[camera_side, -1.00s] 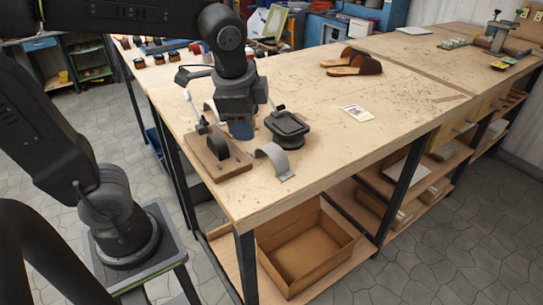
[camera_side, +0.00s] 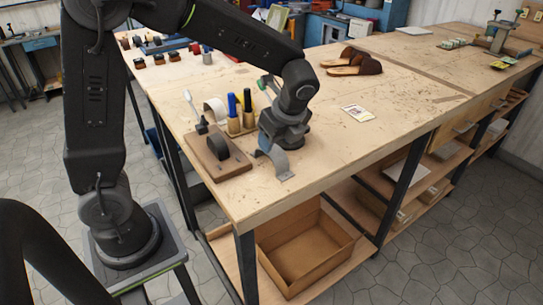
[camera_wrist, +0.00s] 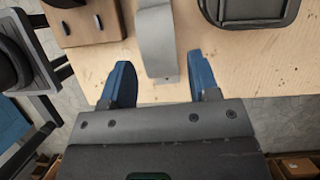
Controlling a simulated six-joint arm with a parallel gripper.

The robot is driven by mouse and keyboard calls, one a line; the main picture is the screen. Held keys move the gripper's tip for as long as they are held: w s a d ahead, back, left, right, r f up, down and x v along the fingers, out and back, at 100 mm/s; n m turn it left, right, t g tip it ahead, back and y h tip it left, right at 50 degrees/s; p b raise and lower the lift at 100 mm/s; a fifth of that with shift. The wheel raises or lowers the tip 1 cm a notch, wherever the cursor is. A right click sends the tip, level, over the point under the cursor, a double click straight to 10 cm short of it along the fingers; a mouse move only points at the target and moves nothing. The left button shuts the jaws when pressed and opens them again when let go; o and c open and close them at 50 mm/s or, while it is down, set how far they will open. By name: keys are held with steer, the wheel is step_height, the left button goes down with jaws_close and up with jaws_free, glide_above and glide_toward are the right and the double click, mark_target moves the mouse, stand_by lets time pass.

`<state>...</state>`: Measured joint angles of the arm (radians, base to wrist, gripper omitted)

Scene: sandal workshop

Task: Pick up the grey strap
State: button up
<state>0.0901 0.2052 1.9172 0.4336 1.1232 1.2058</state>
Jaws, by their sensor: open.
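The grey strap (camera_side: 279,160) is a bent, arched band standing near the front edge of the wooden bench. In the wrist view the strap (camera_wrist: 157,40) runs down between the two blue fingers, its flat lower end between them with a gap on each side. My gripper (camera_wrist: 160,62) is open and empty. In the side view my gripper (camera_side: 268,150) is low over the strap and hides part of it. I cannot tell its exact height above the bench.
A wooden block with a dark round part (camera_side: 217,154) stands left of the strap. A second pale band (camera_side: 214,108) and a holder with coloured handles (camera_side: 240,122) are behind. A dark square-topped stand (camera_wrist: 250,8) is close right. Sandals (camera_side: 352,63) and a card (camera_side: 357,113) lie farther back.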

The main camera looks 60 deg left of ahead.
mark_target(270, 163)
steer(key=shift+x, duration=3.1)
steer(key=shift+s+d, duration=0.1)
steer(key=c, duration=0.7)
steer(key=shift+o, duration=0.2)
steer(key=shift+r, duration=0.1)
